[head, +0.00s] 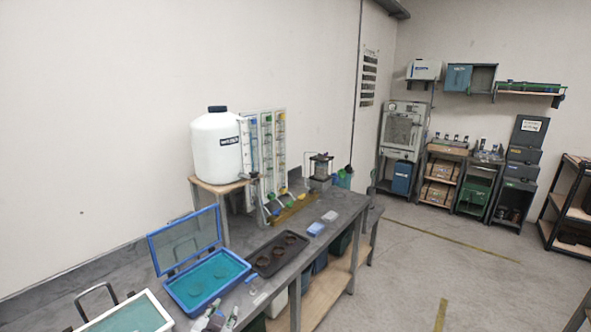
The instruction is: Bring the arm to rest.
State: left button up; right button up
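I make out neither of my grippers or arms clearly in the head view. Nothing that I can identify as a gripper touches anything on the bench. Whether either gripper is open or shut is hidden from me.
A grey bench (262,282) runs along the left wall. On it are an open blue case (172,285), a black tray (262,266), a white-rimmed tray (160,318) beside a black loop handle (97,289), and a white tank (216,150) on a stand. The floor (400,270) at right is clear.

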pick_arm(q)
jog(key=s+a+f+n+g, duration=0.1)
jog(key=s+a+f+g, duration=0.1)
jog(key=s+f+g, duration=0.6)
jog(key=s+a+f+n+g, duration=0.15)
jog(key=s+f, duration=0.35)
jog(key=s, duration=0.6)
jog(key=s+f, duration=0.3)
jog(key=f, duration=2.9)
jog(key=s+a+f+g, duration=0.1)
jog(key=s+a+f, duration=0.1)
jog(key=s+f, duration=0.8)
jog(key=s+a+f+g, duration=0.1)
jog(key=s+a+f, duration=0.1)
jog(key=s+f, duration=0.8)
jog(key=shift+s, duration=1.2)
